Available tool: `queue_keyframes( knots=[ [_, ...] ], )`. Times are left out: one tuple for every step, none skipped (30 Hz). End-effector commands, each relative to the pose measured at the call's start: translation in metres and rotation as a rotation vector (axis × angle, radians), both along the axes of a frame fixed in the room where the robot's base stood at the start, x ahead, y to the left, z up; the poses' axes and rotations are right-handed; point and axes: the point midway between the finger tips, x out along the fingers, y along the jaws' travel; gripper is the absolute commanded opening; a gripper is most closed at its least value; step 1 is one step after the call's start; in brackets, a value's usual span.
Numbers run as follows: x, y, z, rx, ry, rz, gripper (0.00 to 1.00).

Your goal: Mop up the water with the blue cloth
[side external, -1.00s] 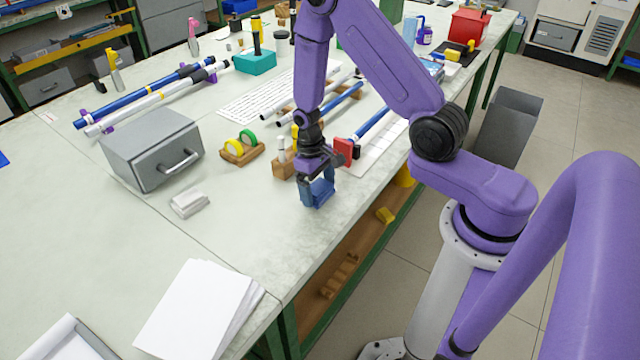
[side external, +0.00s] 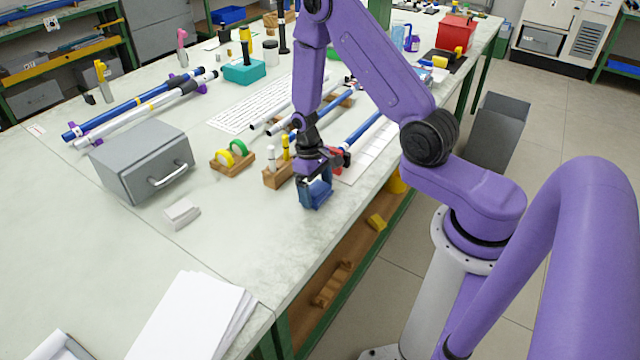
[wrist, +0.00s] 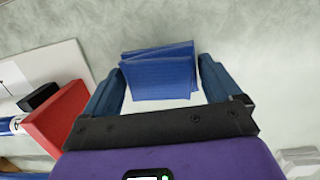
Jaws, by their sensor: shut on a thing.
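My gripper (side external: 316,190) is low over the near right part of the bench, close to its front edge. It is shut on the blue cloth (wrist: 160,74), which shows as a folded, layered pad between the two blue fingers in the wrist view. In the side view the cloth is hard to tell from the fingers, and I cannot tell whether it touches the bench top. I cannot make out the water clearly; a pale patch (wrist: 165,101) shows below the cloth in the wrist view.
A wooden block with pegs (side external: 278,174) and a red object (wrist: 60,115) are close beside my gripper. A grey drawer box (side external: 145,162), a white block (side external: 182,213) and paper sheets (side external: 190,320) are to the left. Bare bench lies between the gripper and paper.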

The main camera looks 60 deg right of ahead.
Motion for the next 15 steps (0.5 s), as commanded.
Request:
queue_keyframes(
  knots=[
    [0.000,0.005,0.000,0.000,0.000,0.001,0.63],
    [0.000,0.008,0.000,0.000,0.000,0.001,0.63],
    [0.000,0.012,0.000,0.000,0.000,0.001,0.63],
    [0.000,0.015,0.000,0.000,0.000,0.002,0.63],
    [0.000,0.017,0.000,0.000,0.000,0.002,0.63],
    [0.000,0.021,0.000,0.000,0.000,0.002,0.63],
    [0.000,0.023,0.000,0.000,0.000,0.002,0.63],
    [0.000,0.026,0.000,0.000,0.000,0.001,0.63],
    [0.000,0.030,0.000,0.000,-0.001,0.001,0.63],
    [0.000,0.033,0.000,0.000,0.000,0.001,0.63],
    [0.000,0.035,0.000,0.000,0.000,0.001,0.63],
    [0.000,0.039,0.000,0.000,-0.001,0.002,0.63],
    [0.000,0.042,0.000,0.000,0.000,0.002,0.63],
    [0.000,0.043,0.002,0.000,-0.002,0.001,0.63],
    [0.001,0.041,0.006,0.000,-0.003,-0.001,0.63]
  ],
)
